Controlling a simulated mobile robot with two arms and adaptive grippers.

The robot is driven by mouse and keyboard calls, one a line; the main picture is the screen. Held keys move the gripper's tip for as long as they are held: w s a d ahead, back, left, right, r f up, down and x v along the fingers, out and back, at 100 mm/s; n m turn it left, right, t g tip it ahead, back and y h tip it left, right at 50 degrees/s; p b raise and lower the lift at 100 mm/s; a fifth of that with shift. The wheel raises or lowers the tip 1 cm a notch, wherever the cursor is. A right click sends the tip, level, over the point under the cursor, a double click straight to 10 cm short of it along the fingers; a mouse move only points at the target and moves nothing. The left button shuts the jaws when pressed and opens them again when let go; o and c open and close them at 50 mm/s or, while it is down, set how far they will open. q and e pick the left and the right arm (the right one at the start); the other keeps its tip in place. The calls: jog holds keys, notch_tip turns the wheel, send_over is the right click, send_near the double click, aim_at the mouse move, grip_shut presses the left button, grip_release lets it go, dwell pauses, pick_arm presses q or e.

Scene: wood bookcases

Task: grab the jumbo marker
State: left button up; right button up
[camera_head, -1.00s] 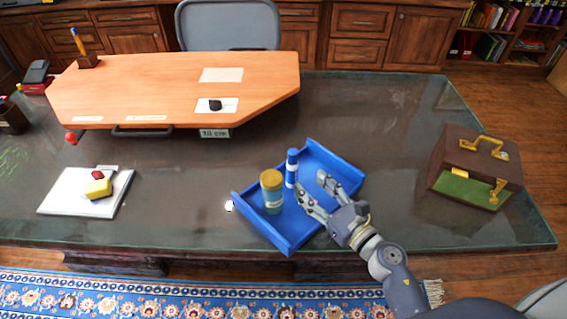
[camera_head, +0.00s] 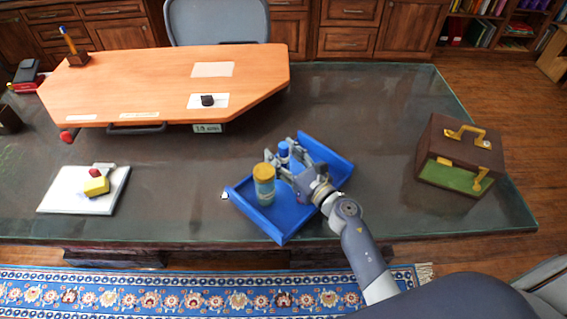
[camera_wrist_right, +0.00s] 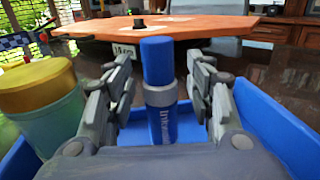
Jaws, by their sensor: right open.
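In the right wrist view the marker (camera_wrist_right: 160,90) stands between the two open fingers of my right gripper (camera_wrist_right: 163,95), with a gap visible on each side. In the head view my right gripper (camera_head: 282,158) reaches into the tray from the right, and its fingers partly hide the marker. My left gripper is not in view.
A jar with a yellow lid (camera_head: 264,183) stands in the tray close to the left finger; it also shows in the right wrist view (camera_wrist_right: 42,100). A brown case (camera_head: 461,155) stands to the right. An orange board (camera_head: 170,85) lies behind. A white pad (camera_head: 60,192) lies left.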

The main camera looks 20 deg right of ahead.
jog(key=shift+s, duration=0.1)
jog(key=c, duration=1.1)
pick_arm(q)
jog(key=shift+s, duration=0.8)
pick_arm(e)
jog(key=shift+c, duration=0.3)
pick_arm(q)
jog(key=shift+w, duration=0.1)
